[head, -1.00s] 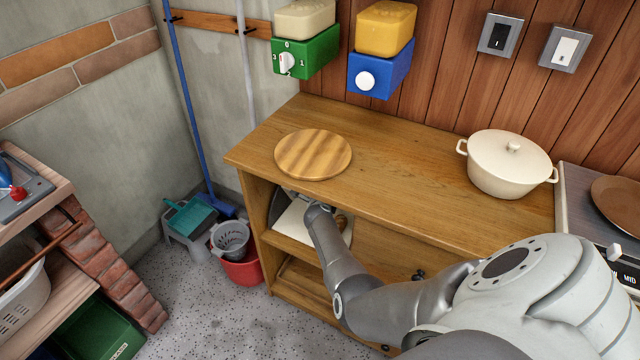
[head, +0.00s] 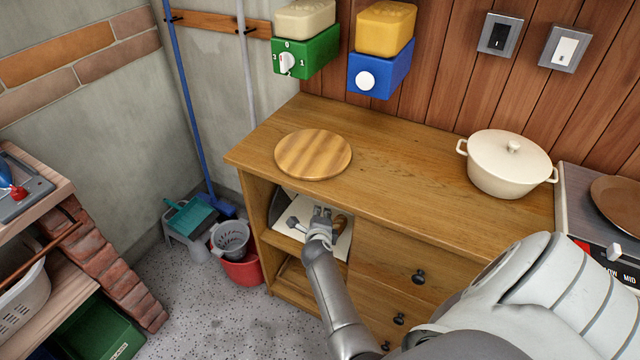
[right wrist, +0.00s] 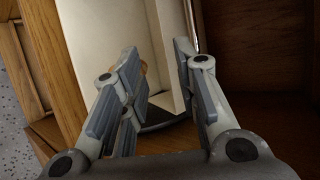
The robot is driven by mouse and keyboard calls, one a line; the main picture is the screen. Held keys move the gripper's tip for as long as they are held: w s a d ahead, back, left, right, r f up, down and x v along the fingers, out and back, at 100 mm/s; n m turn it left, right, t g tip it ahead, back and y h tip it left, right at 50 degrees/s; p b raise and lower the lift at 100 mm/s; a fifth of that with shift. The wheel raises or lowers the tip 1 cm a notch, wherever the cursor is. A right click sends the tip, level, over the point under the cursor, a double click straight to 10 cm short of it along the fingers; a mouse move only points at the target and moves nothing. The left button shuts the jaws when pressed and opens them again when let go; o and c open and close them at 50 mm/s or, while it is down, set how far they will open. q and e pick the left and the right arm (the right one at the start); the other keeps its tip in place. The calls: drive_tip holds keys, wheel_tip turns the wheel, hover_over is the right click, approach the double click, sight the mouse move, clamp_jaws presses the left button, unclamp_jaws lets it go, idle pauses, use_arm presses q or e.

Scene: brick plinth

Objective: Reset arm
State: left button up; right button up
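My right gripper (head: 320,214) is at the open shelf compartment in the left part of the wooden cabinet (head: 400,160), in front of a white board-like thing (head: 342,245) inside. In the right wrist view my right gripper (right wrist: 160,85) has its fingers spread apart, with nothing held between them. A pale panel (right wrist: 100,40) lies ahead of the fingers there, with a small brown thing partly hidden behind the left finger. My left gripper does not show.
A round wooden board (head: 313,154) and a cream pot (head: 508,163) stand on the cabinet top. Drawers with dark knobs (head: 418,276) are right of the shelf. A red bucket (head: 240,270) and a grey stool (head: 188,235) stand left of the cabinet.

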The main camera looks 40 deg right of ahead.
idle(0.5)
drive_tip(key=s+a+f+n+y, duration=0.3)
drive_tip(key=s+a+f+n, duration=0.45)
drive_tip(key=f+n, duration=0.25)
drive_tip(key=s+a+f+n+y, duration=0.4)
drive_tip(key=s+a+f+n, duration=0.3)
drive_tip(key=a+f+n, duration=0.25)
drive_tip(key=s+f+n+g, duration=0.2)
drive_tip(key=s+f+n, duration=0.2)
drive_tip(key=s, duration=0.7)
drive_tip(key=s+a+f+n+g, duration=0.1)
drive_tip(key=s+f+n+g, duration=0.2)
drive_tip(key=s, duration=0.8)
drive_tip(key=s+a+f+n+g+y, duration=0.1)
drive_tip(key=s+f+n+g, duration=0.2)
drive_tip(key=s, duration=0.8)
wheel_tip(320, 180, down, 4)
drive_tip(key=shift+s+r+n, duration=0.1)
drive_tip(key=shift+s+n, duration=0.15)
drive_tip(key=shift+n, duration=0.7)
